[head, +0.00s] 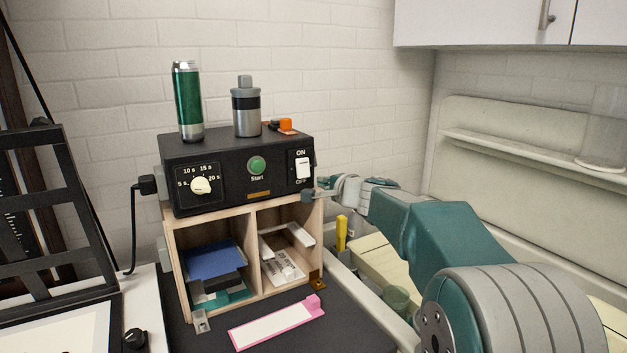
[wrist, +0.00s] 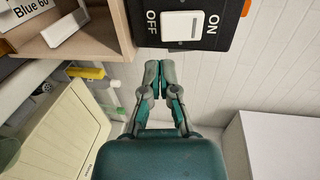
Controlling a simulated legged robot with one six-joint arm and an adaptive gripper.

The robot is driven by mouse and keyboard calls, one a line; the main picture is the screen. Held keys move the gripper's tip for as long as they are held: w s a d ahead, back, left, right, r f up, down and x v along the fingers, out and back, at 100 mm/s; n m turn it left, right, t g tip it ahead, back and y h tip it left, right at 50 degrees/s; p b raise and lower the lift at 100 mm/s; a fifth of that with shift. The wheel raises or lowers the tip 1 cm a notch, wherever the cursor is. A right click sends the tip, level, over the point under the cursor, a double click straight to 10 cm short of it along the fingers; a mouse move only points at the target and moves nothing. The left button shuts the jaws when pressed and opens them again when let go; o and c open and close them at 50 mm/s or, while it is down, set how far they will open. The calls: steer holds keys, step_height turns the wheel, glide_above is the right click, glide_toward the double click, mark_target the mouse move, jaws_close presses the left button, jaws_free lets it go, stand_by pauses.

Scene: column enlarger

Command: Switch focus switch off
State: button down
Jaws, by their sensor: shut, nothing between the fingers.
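The focus switch (head: 302,167) is a white rocker on the right end of the black timer box's front, with ON above it and OFF below. It also shows in the wrist view (wrist: 182,25), at the top, between the OFF and ON labels. Which way the rocker is pressed is hard to tell. My gripper (wrist: 160,66) is shut and empty, its fingertips close together just short of the box's lower edge, apart from the switch.
The black timer box (head: 226,182) has a dial (head: 201,186) and a green Start button (head: 257,165). It sits on a wooden shelf (head: 248,236) with filled compartments. A green canister (head: 187,100), a grey-black bottle (head: 246,110) and an orange item (head: 286,125) stand on top.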

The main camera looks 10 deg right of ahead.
mark_target(303, 168)
steer(key=shift+d+x, duration=0.1)
steer(key=shift+x, duration=1.25)
steer(key=shift+d+x, duration=0.15)
steer(key=shift+x, duration=1.2)
